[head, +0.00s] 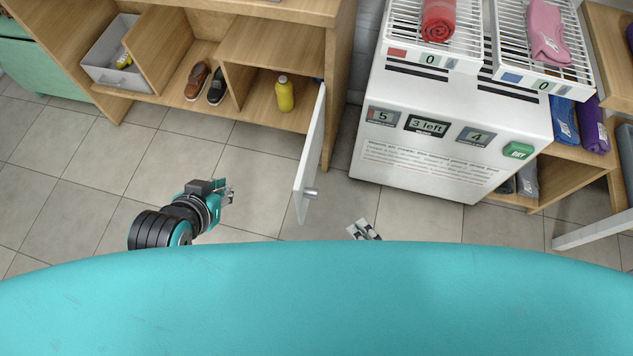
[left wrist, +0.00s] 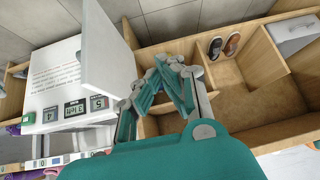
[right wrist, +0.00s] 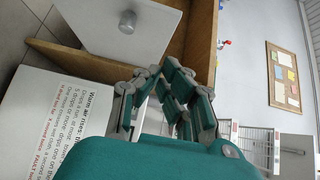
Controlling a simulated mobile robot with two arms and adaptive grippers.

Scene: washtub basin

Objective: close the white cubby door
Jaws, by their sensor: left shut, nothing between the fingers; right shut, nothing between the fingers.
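The white cubby door (head: 310,155) stands open, swung out from the right end of the wooden cubby shelf. Its round metal knob (head: 310,192) is near the free edge. The door also shows in the left wrist view (left wrist: 108,50) and, with the knob, in the right wrist view (right wrist: 140,32). My left gripper (head: 228,192) is shut and empty, left of the door and apart from it. My right gripper (head: 364,229) is shut and empty, right of the door and below the knob in the head view; its arm is mostly hidden by my teal body.
The cubby compartment (head: 262,95) behind the door holds a yellow bottle (head: 284,93). Shoes (head: 197,82) and a grey bin (head: 112,55) sit further left. A white machine (head: 440,125) stands right of the door. The tiled floor before the shelf is clear.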

